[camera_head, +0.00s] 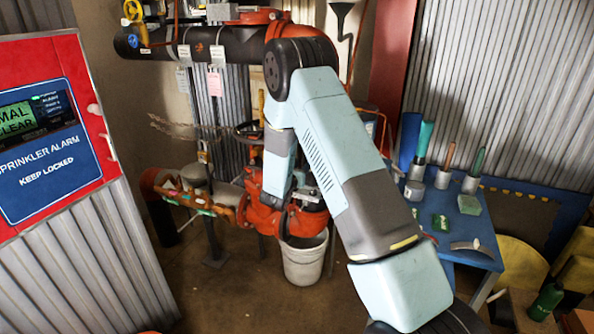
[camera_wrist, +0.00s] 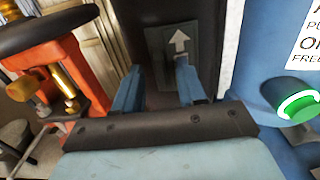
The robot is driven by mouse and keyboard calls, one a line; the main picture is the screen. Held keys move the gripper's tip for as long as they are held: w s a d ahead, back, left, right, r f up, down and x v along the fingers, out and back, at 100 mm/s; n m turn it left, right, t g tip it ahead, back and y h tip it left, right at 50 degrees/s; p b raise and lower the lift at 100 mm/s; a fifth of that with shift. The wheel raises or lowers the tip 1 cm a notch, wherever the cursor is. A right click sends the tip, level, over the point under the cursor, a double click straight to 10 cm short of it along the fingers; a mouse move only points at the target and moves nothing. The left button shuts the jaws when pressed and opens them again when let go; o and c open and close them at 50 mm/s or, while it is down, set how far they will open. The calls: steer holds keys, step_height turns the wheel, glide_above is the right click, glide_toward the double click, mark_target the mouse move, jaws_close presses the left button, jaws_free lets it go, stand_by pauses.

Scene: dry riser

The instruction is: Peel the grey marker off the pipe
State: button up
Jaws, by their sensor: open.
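The grey marker (camera_wrist: 195,40), a flat dark grey plate with a white arrow pointing up, lies on the dark pipe (camera_wrist: 138,25) in the wrist view. My gripper (camera_wrist: 158,66) is open, with its two blue fingers reaching toward the marker. The left finger shows just left of the marker's lower part, and the right finger overlaps its lower right in the picture. Nothing is visibly held between them. I cannot tell whether either finger touches the plate. In the head view my arm hides the marker, and my fingers cannot be made out.
In the wrist view, an orange fitting with brass parts (camera_wrist: 65,85) stands left, and a blue housing with a green-ringed button (camera_wrist: 298,103) stands close right. In the head view, a white bucket (camera_head: 303,262) is on the floor and a blue table (camera_head: 470,228) holds tools.

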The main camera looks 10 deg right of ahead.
steer(key=shift+c, duration=0.2)
jaws_close()
steer(key=shift+s+a, duration=0.45)
stand_by(0.9)
steer(key=v, duration=0.7)
steer(key=shift+s, duration=0.35)
stand_by(0.3)
